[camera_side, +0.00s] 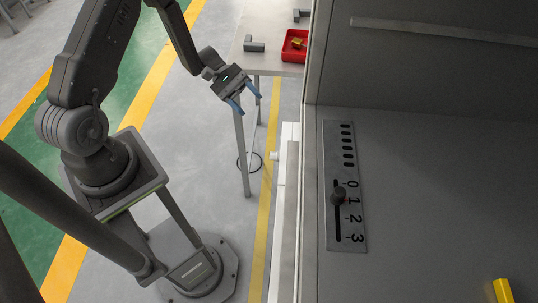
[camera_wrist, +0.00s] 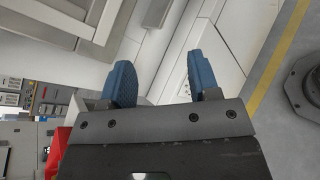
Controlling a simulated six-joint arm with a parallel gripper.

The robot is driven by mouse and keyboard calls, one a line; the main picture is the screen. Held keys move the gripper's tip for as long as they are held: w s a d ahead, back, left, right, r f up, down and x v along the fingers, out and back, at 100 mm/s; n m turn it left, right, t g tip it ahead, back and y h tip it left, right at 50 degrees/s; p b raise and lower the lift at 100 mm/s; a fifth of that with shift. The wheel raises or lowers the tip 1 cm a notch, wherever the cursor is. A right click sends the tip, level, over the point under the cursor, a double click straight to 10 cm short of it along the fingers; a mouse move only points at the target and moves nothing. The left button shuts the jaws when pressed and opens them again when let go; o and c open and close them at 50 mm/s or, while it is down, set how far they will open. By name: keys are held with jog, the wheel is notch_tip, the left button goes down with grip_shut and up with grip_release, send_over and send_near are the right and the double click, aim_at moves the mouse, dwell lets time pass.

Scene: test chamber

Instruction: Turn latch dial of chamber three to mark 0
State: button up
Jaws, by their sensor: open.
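The latch dial shows in the side view as a dark round knob (camera_side: 338,196) on a vertical slot in a grey plate (camera_side: 345,235). The plate is marked 0, 1, 2, 3 from top to bottom. The knob sits just below 0, close to the level of 1. My gripper (camera_side: 246,98) is open and empty, left of the chamber and well apart from the knob. In the wrist view the blue fingers of my gripper (camera_wrist: 161,82) are spread with nothing between them. I cannot make out the knob in the wrist view.
A table (camera_side: 265,66) behind my gripper carries a red tray (camera_side: 287,55) with a yellow piece in it and grey brackets (camera_side: 254,46). The chamber's wall edge (camera_side: 311,60) stands between my gripper and the plate. A yellow object (camera_side: 502,291) is at the lower right.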

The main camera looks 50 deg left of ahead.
jog(key=s+a+f+n+t+h, duration=0.1)
jog(key=a+f+n+t, duration=0.2)
jog(key=f+n+t, duration=0.55)
jog(key=n+t+y, duration=0.3)
jog(key=n+t, duration=0.1)
send_near(274, 156)
jog(key=x, duration=0.8)
jog(key=shift+w+a+f, duration=0.2)
jog(key=shift+w+f, duration=0.25)
jog(key=shift+f, duration=0.05)
jog(key=shift+g, duration=0.25)
jog(key=c, duration=0.9)
